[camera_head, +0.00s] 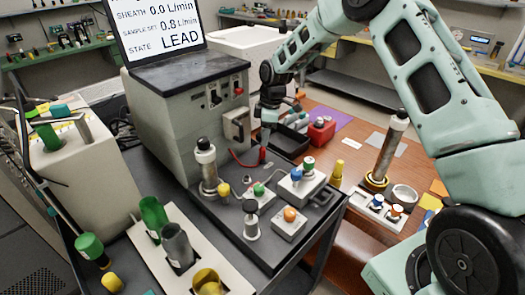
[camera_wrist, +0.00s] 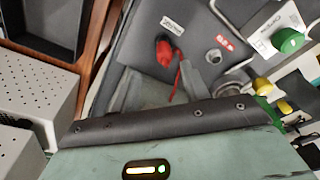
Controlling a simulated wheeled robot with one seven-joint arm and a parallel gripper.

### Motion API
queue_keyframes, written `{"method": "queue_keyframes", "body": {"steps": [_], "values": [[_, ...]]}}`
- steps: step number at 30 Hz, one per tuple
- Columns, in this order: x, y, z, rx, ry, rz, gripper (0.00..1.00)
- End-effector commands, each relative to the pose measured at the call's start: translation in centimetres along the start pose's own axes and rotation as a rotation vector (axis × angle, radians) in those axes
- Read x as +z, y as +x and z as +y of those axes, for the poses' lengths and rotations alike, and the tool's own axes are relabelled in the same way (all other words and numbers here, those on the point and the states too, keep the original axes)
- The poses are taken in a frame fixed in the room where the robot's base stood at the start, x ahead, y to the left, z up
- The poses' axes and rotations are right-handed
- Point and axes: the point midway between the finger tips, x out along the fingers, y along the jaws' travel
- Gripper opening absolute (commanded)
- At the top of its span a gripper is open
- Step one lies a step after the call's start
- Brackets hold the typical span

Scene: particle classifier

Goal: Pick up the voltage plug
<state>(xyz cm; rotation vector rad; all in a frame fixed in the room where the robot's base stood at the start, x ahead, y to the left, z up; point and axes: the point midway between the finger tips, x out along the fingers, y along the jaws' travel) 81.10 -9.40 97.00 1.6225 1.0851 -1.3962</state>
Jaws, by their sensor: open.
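The voltage plug (camera_wrist: 164,52) is red, with a red cable running from it. In the wrist view it lies on a dark grey surface, just beyond my fingertips. In the head view the plug (camera_head: 262,154) is at the right front of the grey instrument box, its cable looping left toward the box. My gripper (camera_wrist: 165,76) is open and empty, its grey fingers spread on either side of the cable. In the head view my gripper (camera_head: 267,132) hangs just above the plug, partly hidden by my wrist.
A round metal socket (camera_wrist: 213,57) beside a red label is right of the plug. The grey instrument box (camera_head: 185,115) stands left of my gripper. A metal cylinder (camera_head: 206,165) and small boxes with green, blue and orange knobs (camera_head: 290,214) stand in front on the dark cart.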

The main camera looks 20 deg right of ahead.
Motion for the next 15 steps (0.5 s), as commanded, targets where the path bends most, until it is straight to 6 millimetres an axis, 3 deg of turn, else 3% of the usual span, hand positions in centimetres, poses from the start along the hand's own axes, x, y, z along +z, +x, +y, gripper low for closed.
{"method": "queue_keyframes", "body": {"steps": [8,15], "values": [[0.0,2.0,-0.3,-0.003,0.000,-0.001,0.46],[0.1,5.4,-0.8,-0.003,0.001,-0.001,0.46]]}}
